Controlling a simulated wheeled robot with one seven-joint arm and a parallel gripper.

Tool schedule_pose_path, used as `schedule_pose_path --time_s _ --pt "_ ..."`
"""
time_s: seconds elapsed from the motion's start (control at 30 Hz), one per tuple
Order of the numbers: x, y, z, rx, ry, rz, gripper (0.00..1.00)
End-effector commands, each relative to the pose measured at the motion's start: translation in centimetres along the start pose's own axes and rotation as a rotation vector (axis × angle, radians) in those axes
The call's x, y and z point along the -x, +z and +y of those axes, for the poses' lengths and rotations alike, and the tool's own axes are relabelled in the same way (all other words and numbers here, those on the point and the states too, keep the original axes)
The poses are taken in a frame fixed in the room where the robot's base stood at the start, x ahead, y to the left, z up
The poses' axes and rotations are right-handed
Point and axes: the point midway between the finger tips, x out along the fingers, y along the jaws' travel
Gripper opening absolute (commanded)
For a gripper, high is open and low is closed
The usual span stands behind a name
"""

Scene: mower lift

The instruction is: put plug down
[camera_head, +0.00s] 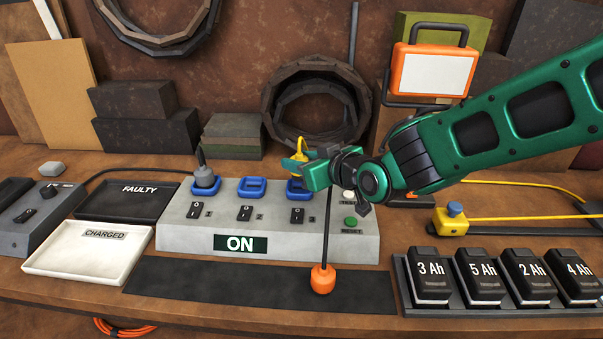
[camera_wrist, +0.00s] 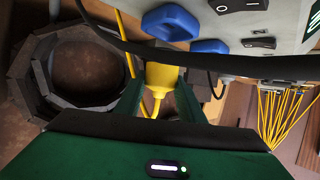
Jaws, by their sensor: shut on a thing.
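My gripper (camera_head: 318,173) is shut on a yellow plug (camera_head: 300,151) above the right end of the grey socket box (camera_head: 200,236). In the wrist view the yellow plug (camera_wrist: 161,76) sits between my green fingers, with a yellow cable running from it. The box has blue sockets: the first holds a grey plug (camera_head: 205,178), the second (camera_head: 252,188) is empty, and the third (camera_head: 297,188) is partly hidden by my gripper. The box sign reads ON.
A white CHARGED tray (camera_head: 88,265) and black FAULTY tray (camera_head: 135,214) stand left of the box. A dark mat (camera_head: 220,290) lies in front. An orange piece (camera_head: 322,279) hangs on a dark cord near the box's front. Several batteries (camera_head: 478,277) stand right; a yellow-cabled plug (camera_head: 455,220) lies behind them.

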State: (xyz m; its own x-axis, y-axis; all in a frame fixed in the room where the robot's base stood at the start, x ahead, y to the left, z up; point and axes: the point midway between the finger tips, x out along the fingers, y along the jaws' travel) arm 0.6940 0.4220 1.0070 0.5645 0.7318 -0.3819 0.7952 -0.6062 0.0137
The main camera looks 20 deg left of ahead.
Motion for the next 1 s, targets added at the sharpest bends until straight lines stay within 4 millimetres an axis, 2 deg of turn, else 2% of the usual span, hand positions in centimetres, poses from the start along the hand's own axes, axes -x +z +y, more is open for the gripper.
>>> schedule_pose_path --time_s 0.1,0.23,0.77,0.8,0.87,1.0 --pt "-0.7 1.8 -0.1 -0.002 -0.002 -0.005 0.11" --pt "-1.2 3.0 -0.1 -0.001 -0.002 -0.002 0.11" --pt "-1.5 3.8 -0.1 0.000 -0.001 0.000 0.11" --pt "-1.6 3.8 -0.1 0.000 -0.001 0.000 0.40" --pt "-1.5 3.8 -0.1 0.000 -0.001 0.000 0.54" --pt "-1.5 3.8 -0.1 0.000 -0.001 0.000 0.54"
